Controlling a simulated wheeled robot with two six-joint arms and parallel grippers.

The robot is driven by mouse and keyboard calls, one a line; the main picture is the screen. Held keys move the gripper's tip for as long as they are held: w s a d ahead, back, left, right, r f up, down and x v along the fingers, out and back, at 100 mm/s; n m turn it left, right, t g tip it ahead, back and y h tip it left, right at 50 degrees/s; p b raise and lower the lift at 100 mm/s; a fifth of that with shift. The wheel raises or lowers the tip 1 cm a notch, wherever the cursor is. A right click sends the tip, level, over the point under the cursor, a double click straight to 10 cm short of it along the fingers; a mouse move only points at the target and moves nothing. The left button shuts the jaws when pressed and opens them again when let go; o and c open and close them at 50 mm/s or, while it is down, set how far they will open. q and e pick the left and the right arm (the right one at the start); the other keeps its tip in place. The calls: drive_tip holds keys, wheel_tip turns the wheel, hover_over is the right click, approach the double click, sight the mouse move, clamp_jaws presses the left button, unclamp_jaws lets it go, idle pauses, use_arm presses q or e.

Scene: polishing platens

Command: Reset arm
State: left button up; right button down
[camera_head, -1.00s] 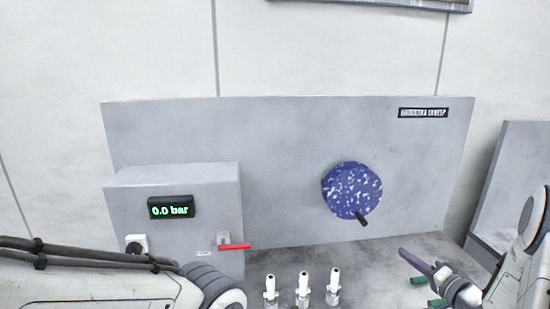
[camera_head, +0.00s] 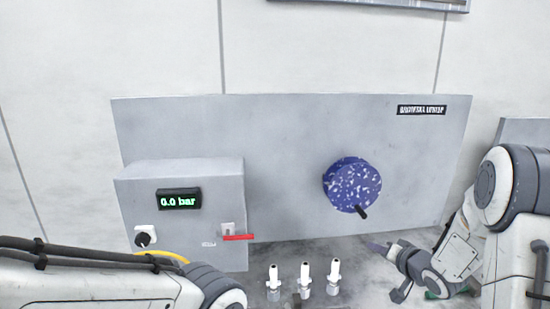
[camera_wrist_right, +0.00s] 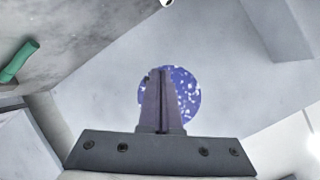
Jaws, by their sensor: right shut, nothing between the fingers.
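My right gripper (camera_head: 380,247) is low at the right in the head view, in front of the grey panel and apart from it. Its fingers are together and empty. The closed fingers (camera_wrist_right: 162,102) also show in the right wrist view, with the blue speckled disc (camera_wrist_right: 184,95) behind them. In the head view the disc (camera_head: 350,183) is on the panel, with a black handle (camera_head: 362,212) at its lower right. My left arm comes in at the lower left, but its gripper is out of the picture.
A grey box (camera_head: 220,185) with a 0.0 bar display (camera_head: 179,199), black knob (camera_head: 143,238) and red lever (camera_head: 238,237) stands at the left. White nozzles (camera_head: 304,280) stand on the worktop. A green piece (camera_wrist_right: 18,62) lies near my right gripper. The panel (camera_head: 290,140) is behind.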

drive_tip(key=s+a+r+n+g+h+b, duration=0.15)
drive_tip(key=s+a+n+g, duration=0.45)
drive_tip(key=s+a, duration=1)
drive_tip(key=s+a+n+g, duration=0.1)
drive_tip(key=s+a, duration=0.1)
drive_tip(key=s, duration=0.1)
drive_tip(key=s+a+n+g, duration=0.1)
drive_tip(key=s, duration=0.2)
drive_tip(key=s+a+n+g, duration=0.1)
drive_tip(key=s+a, duration=0.1)
drive_tip(key=s, duration=0.1)
drive_tip(key=shift+s+a+f+h, duration=0.25)
drive_tip(key=shift+s+a+f, duration=0.05)
drive_tip(key=shift+s, duration=0.05)
drive_tip(key=s+a+n+g, duration=0.1)
drive_tip(key=s+n+g, duration=0.2)
drive_tip(key=s, duration=0.8)
drive_tip(key=shift+r+g, duration=0.2)
drive_tip(key=shift+g, duration=0.1)
drive_tip(key=shift+a, duration=0.1)
